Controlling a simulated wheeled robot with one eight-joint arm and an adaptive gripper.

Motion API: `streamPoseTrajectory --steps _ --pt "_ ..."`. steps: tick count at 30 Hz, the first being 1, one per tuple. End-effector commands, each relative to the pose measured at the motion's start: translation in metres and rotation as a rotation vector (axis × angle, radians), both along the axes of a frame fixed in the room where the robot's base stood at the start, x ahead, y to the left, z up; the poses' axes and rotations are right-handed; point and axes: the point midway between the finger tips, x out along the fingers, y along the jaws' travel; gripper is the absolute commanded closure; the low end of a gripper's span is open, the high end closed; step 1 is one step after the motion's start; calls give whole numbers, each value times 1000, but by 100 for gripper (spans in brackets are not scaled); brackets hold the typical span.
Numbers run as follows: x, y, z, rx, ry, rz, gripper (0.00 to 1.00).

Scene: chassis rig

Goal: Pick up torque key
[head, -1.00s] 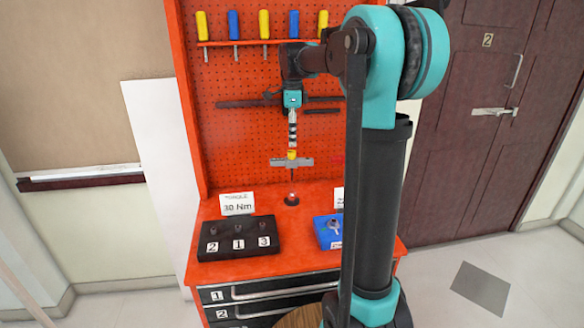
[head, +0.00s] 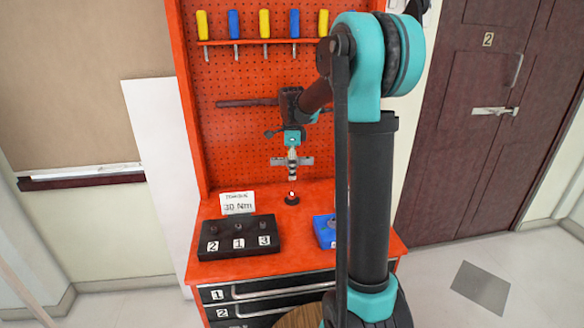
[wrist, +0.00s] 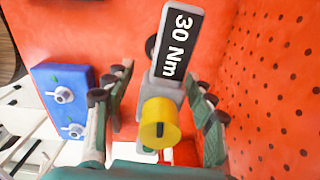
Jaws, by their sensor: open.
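The torque key has a grey crossbar (head: 305,161) that lies level above the bench in the head view. In the wrist view the torque key (wrist: 172,90) shows its grey body, a black "30 Nm" label and a yellow round knob. My gripper (head: 292,170) points down over the middle of the crossbar. In the wrist view my gripper (wrist: 157,88) is open, with its fingers on the left and right sides of the key and the knob between them. Gaps show on both sides. The key's lower part is mostly hidden by the gripper in the head view.
A dark round base (head: 292,199) sits on the orange bench below my gripper. A black block (head: 240,250) numbered 2, 1, 3 stands left, by a "30 Nm" sign (head: 238,203). A blue block (head: 324,235) stands right, partly behind my arm. The pegboard (head: 245,130) rises close behind.

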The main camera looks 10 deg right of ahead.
Motion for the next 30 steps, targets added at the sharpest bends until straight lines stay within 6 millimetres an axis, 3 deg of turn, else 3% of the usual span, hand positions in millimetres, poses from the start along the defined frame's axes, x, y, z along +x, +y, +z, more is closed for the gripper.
streamPoseTrajectory --steps 8,21,30 --pt "0 0 -2 0 0 0 47" --pt "0 0 -2 0 0 0 100" --pt "0 0 -2 0 0 0 100"
